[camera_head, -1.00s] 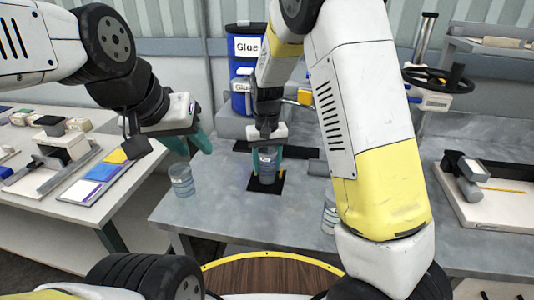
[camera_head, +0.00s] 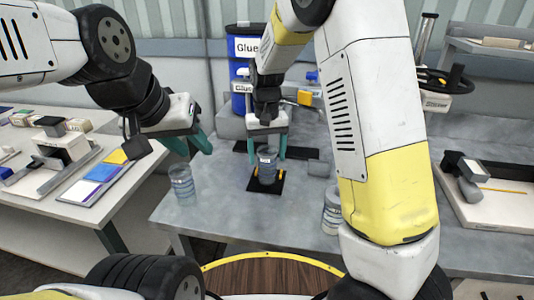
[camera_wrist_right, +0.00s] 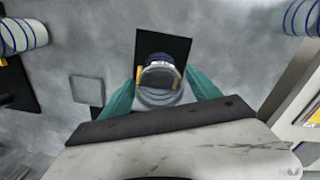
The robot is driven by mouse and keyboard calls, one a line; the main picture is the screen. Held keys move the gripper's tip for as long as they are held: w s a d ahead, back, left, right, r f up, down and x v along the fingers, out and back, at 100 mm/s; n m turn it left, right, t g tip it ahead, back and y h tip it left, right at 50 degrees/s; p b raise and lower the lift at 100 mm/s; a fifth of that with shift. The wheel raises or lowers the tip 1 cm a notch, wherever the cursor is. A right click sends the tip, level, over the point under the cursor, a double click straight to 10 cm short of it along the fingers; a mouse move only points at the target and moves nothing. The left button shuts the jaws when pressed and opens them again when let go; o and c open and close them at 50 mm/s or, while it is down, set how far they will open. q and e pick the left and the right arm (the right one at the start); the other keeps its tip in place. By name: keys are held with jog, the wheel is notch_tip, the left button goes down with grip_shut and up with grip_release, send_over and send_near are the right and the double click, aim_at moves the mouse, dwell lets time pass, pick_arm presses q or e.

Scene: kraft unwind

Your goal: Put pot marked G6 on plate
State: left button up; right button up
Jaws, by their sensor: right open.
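A clear pot with dark bands (camera_head: 267,168) stands upright on the black square plate (camera_head: 262,188) between the plate's yellow marks; its marking is too small to read. My right gripper (camera_head: 267,157) is open above it, its teal fingers on either side of the pot's top, apart from it. The right wrist view shows the pot (camera_wrist_right: 160,88) between the open fingers, on the plate (camera_wrist_right: 165,42). Similar pots stand at left (camera_head: 182,186) and at right (camera_head: 331,213), the latter partly hidden by my right arm. My left gripper (camera_head: 198,152) is open and empty above the left pot.
A blue glue drum (camera_head: 241,72) stands behind the grey table (camera_head: 225,210). Another dark mat (camera_head: 298,154) lies behind the plate. A white tray with a tool (camera_head: 500,210) is at right. A side table with coloured pads (camera_head: 98,178) is at left.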

notch_tip(320, 180, up, 8)
jog(key=s+d+r+m+t+y, duration=0.1)
jog(key=s+d+r+t+y, duration=0.2)
jog(key=s+d+r, duration=0.6)
jog(key=s+d+t, duration=0.3)
jog(key=s+d, duration=0.2)
jog(key=s, duration=0.7)
jog(key=shift+s+f+m+h, duration=0.2)
jog(key=shift+m+h, duration=0.1)
jog(key=shift+h, duration=0.1)
jog(key=shift+d+r, duration=0.1)
